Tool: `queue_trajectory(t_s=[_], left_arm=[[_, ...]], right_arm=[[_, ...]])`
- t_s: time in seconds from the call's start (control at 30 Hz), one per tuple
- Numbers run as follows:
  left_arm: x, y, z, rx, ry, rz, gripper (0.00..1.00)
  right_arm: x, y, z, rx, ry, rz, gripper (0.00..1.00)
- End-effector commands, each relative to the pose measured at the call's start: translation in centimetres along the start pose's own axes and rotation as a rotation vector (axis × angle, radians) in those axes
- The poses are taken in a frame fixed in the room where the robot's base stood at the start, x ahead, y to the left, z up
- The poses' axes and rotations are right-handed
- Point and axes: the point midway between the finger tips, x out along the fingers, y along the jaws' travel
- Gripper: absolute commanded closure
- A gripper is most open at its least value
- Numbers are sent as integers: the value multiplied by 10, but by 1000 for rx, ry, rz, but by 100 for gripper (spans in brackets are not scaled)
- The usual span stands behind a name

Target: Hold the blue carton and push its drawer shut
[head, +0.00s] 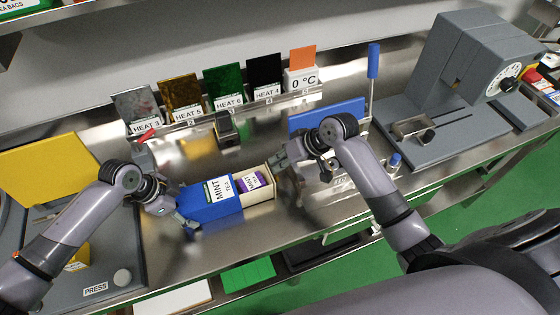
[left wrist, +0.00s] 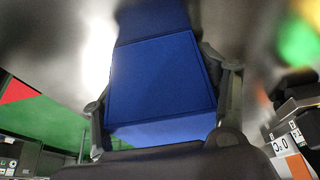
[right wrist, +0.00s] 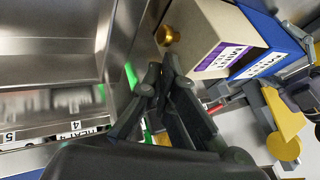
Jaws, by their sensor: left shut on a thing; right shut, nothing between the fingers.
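The blue carton (head: 212,207), labelled MINT TEA, lies on the steel bench. My left gripper (head: 174,208) is shut on its left end; in the left wrist view the blue carton (left wrist: 162,75) sits between the two fingers. The cream drawer (head: 262,199) sticks out of the carton's right end with a purple packet (head: 251,181) inside. My right gripper (head: 284,161) is shut and empty, close to the drawer's outer end. In the right wrist view the drawer's front (right wrist: 196,28) bears a brass knob (right wrist: 167,36), just beyond the shut fingertips (right wrist: 151,82); contact cannot be told.
Behind stands a row of coloured sample plates (head: 225,86) with HEAT labels. A grey machine with a dial (head: 450,75) is at right, a yellow-panelled press (head: 45,168) at left. The bench's front edge runs close before the carton.

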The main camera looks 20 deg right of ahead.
Motion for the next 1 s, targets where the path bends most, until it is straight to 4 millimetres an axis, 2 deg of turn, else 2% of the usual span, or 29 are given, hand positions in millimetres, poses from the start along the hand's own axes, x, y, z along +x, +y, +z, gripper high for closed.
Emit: queue_trajectory(t_s=[0.13,0.33,0.5,0.63,1.0], left_arm=[[2,2,1,-1,-2,4,67],[2,2,1,-1,-2,5,67],[2,2,1,0,-2,5,67],[2,2,1,-1,-2,5,67],[2,2,1,-1,-3,5,67]], right_arm=[[8,-14,0,-3,-1,-1,100],[32,-60,0,-3,-2,-5,100],[46,-86,0,0,0,-3,100],[49,-91,0,-1,0,-1,100],[46,-91,0,0,1,-1,100]])
